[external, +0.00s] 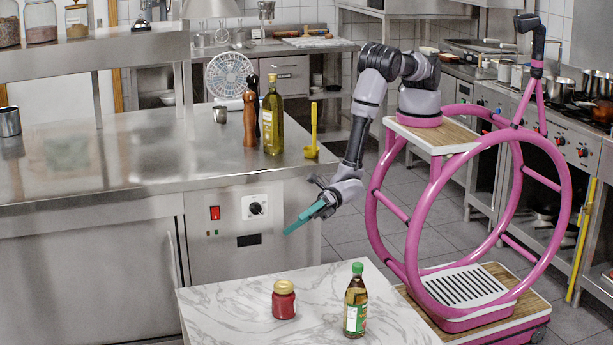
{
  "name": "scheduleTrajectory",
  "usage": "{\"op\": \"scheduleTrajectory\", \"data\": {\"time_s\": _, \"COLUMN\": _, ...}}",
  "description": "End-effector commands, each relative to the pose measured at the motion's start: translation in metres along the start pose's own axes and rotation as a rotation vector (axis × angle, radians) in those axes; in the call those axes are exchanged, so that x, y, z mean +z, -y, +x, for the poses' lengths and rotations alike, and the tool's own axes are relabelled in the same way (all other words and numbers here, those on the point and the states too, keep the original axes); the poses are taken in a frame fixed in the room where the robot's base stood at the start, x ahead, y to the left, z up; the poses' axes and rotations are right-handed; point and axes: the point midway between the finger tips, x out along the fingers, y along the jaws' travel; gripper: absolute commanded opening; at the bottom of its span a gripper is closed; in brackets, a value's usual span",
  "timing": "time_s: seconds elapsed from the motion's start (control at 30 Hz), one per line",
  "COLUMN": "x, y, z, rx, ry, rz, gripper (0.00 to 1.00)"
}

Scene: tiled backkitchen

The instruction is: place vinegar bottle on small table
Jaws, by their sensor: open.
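A small brown bottle with a green cap and a green-and-white label, which looks like the vinegar bottle (356,302), stands upright on the white marble-topped small table (230,308), near its front right part. My gripper (291,229) has teal fingers and is open and empty. It is in the air beside the steel counter's front, above and to the left of the bottle, clear of it. The fingers overlap in this view, so the gap between them is hidden.
A red jar (284,299) stands on the small table, left of the bottle. The marble around the jar and bottle is bare.

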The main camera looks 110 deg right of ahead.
Motion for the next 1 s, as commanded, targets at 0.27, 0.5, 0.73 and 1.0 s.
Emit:
{"op": "scheduleTrajectory", "data": {"time_s": 0.27, "x": 0.188, "y": -0.046, "z": -0.019, "rx": -0.207, "ry": 0.103, "rz": 0.626, "gripper": 1.0}}
{"op": "scheduleTrajectory", "data": {"time_s": 0.5, "x": 0.312, "y": -0.077, "z": -0.096, "rx": -0.347, "ry": 0.209, "rz": 1.149, "gripper": 1.0}}
{"op": "scheduleTrajectory", "data": {"time_s": 0.73, "x": 0.389, "y": -0.104, "z": -0.206, "rx": -0.458, "ry": 0.337, "rz": 1.62, "gripper": 1.0}}
{"op": "scheduleTrajectory", "data": {"time_s": 1.0, "x": 0.421, "y": -0.133, "z": -0.36, "rx": -0.564, "ry": 0.541, "rz": 2.131, "gripper": 1.0}}
